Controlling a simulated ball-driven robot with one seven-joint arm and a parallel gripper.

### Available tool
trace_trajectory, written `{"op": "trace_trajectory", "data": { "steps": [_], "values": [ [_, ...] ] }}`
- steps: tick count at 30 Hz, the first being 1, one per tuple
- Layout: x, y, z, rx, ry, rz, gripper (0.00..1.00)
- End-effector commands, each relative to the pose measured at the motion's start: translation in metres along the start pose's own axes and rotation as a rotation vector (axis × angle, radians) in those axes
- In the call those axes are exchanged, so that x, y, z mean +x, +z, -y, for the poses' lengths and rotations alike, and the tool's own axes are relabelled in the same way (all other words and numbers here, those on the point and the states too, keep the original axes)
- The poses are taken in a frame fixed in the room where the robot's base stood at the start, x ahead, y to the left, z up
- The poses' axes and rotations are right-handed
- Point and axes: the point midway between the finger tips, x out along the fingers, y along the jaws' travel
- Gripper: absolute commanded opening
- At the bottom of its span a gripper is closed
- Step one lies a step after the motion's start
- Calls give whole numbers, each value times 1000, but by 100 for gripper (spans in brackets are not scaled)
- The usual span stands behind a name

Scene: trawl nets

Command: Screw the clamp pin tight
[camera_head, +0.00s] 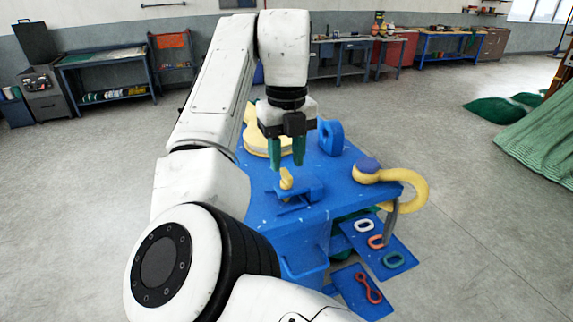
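Just below the fingertips, a small yellow piece (286,178) stands upright in a blue clamp-like block (300,188) on the bench top. The yellow piece may be the clamp pin; it is too small to tell, and no thread shows. The fingertips appear above it, and I cannot tell whether they touch it.
A large yellow shackle (415,190) with a blue end overhangs the bench's right edge. Lower blue panels (362,262) carry coloured links. A green net (545,140) lies at the far right. The floor between is clear.

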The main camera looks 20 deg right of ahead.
Motion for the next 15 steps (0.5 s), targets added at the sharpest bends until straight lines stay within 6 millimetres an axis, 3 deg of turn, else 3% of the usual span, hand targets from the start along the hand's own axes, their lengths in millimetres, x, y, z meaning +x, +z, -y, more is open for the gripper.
{"op": "trace_trajectory", "data": {
  "steps": [9, 15],
  "values": [
    [-59, 0, -1, -1, 3, 4, 37],
    [-78, 0, 0, 0, 2, 2, 37]
  ]
}}
